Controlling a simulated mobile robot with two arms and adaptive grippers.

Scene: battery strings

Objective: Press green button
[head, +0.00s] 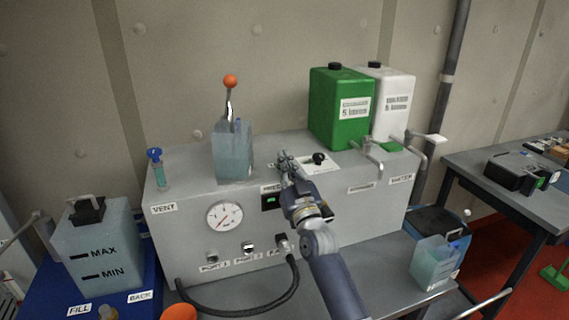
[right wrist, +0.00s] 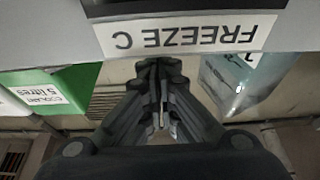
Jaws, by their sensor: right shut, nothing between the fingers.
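The grey console (head: 190,255) stands on the bench in the head view. A small dark panel (head: 269,203) with a green lit part is on its front face, just left of my right arm. I cannot tell whether this green part is a button or a display. My right gripper (head: 286,160) is shut and empty, at the console's upper front edge, partly hiding that area. In the right wrist view its closed fingers (right wrist: 160,85) point toward an upside-down label (right wrist: 196,35) reading "FREEZE C", below a dark panel edge.
A black knob (head: 319,158), an orange-tipped lever (head: 230,82), a green canister (head: 338,110) and a white canister (head: 396,105) are on the console top. A gauge (head: 224,216) and black hose (head: 240,312) are at the front. A clear tank (head: 95,250) stands left.

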